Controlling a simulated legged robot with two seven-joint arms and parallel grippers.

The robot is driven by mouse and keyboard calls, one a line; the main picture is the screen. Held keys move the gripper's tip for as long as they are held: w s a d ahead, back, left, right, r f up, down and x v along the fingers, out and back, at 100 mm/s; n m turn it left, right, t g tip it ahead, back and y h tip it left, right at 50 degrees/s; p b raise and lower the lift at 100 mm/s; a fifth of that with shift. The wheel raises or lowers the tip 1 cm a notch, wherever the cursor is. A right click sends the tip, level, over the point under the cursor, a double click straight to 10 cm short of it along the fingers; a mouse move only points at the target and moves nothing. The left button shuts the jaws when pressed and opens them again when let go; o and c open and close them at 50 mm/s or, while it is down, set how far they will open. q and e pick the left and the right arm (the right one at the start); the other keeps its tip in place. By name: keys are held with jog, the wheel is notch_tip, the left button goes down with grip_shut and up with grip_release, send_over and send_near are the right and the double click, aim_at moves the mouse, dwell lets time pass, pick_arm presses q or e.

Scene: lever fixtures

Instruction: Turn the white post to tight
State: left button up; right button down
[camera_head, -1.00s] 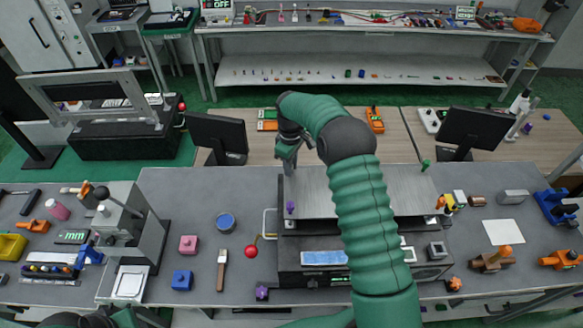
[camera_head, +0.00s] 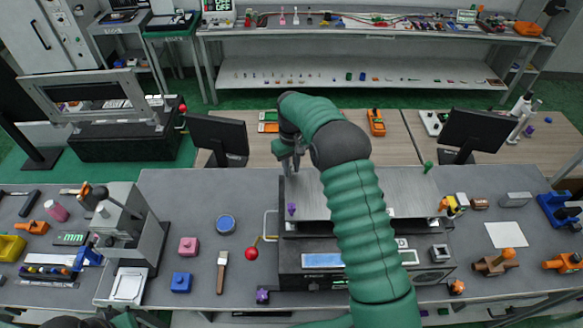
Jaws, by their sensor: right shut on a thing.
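The grey lever fixture (camera_head: 385,276) stands on the front bench, with a flat metal plate (camera_head: 317,195) on top. A purple post (camera_head: 291,209) is at the plate's front left, a green post (camera_head: 428,167) at its back right and an orange post (camera_head: 442,203) at its front right. My right gripper (camera_head: 290,170) points down at the plate's back left corner. It is shut on the white post there, which the fingers mostly hide. My left gripper is out of view.
A brush (camera_head: 222,270), pink block (camera_head: 188,246), blue block (camera_head: 181,282) and blue round tin (camera_head: 225,223) lie further left. Two dark monitors (camera_head: 217,140) (camera_head: 472,133) stand behind. My right forearm crosses over the plate.

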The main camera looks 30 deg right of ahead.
jog(key=shift+w+r, duration=0.2)
jog(key=shift+w, duration=0.05)
jog(key=c, duration=1.5)
grip_release()
jog(key=shift+o, duration=1.1)
jog(key=shift+f, duration=0.25)
jog(key=shift+d, duration=0.1)
notch_tip(320, 180, up, 8)
jog(key=b, duration=0.2)
jog(key=shift+f+b, duration=0.2)
jog(key=shift+b, duration=0.15)
notch_tip(320, 180, up, 9)
